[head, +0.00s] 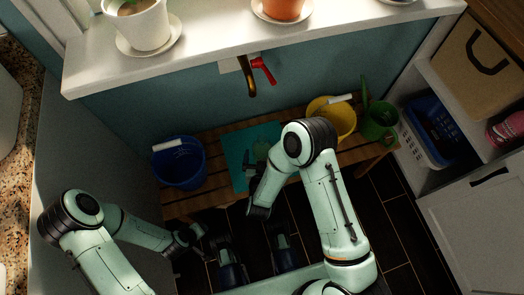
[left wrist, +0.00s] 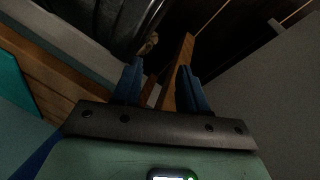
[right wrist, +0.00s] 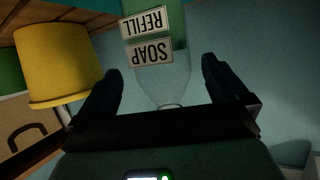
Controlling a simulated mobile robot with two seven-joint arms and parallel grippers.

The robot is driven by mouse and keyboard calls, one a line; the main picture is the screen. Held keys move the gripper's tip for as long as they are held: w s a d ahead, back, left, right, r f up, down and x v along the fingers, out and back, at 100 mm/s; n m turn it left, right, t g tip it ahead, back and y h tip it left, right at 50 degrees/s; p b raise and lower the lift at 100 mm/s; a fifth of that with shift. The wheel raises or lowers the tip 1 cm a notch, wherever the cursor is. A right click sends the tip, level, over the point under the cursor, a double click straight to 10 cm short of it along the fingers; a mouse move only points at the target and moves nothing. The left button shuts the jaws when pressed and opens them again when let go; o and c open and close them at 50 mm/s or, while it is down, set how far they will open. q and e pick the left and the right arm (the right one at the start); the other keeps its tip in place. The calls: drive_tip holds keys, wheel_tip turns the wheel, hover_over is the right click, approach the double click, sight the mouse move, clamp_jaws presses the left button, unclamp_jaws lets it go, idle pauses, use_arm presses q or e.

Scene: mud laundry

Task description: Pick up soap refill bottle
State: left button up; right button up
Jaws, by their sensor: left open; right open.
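The soap refill bottle (right wrist: 160,82) shows in the right wrist view, upside down in the picture, with two pale labels reading SOAP and REFILL. It is clear and greenish. My right gripper (right wrist: 164,78) is open, with the bottle showing between its fingers; no contact shows. In the head view my right arm reaches over the bench, and its fingertips are hard to make out. My left gripper (left wrist: 160,78) is open and empty, low at the left near the bench's front in the head view.
A wooden bench (head: 212,135) holds a blue bucket (head: 180,165), a teal mat (head: 240,178), a yellow bucket (head: 345,118) and a green watering can (head: 379,122). A tap (head: 251,85) juts from the wall above. A white shelf unit with a blue basket (head: 425,125) stands right.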

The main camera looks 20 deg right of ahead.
sight(262, 157)
drive_tip(key=x, duration=0.2)
drive_tip(key=b+x, duration=0.1)
drive_tip(key=shift+w+f, duration=0.3)
drive_tip(key=shift+f, duration=0.15)
drive_tip(key=shift+w+d+f+b, duration=0.15)
drive_tip(key=shift+w+b, duration=0.2)
drive_tip(key=shift+w, duration=0.2)
use_arm(q)
drive_tip(key=shift+g, duration=0.7)
drive_tip(key=s+f, duration=0.3)
drive_tip(key=shift+s+a+f, duration=0.2)
drive_tip(key=shift+s+a, duration=0.05)
drive_tip(key=shift+s, duration=0.1)
use_arm(e)
drive_tip(key=c, duration=1.3)
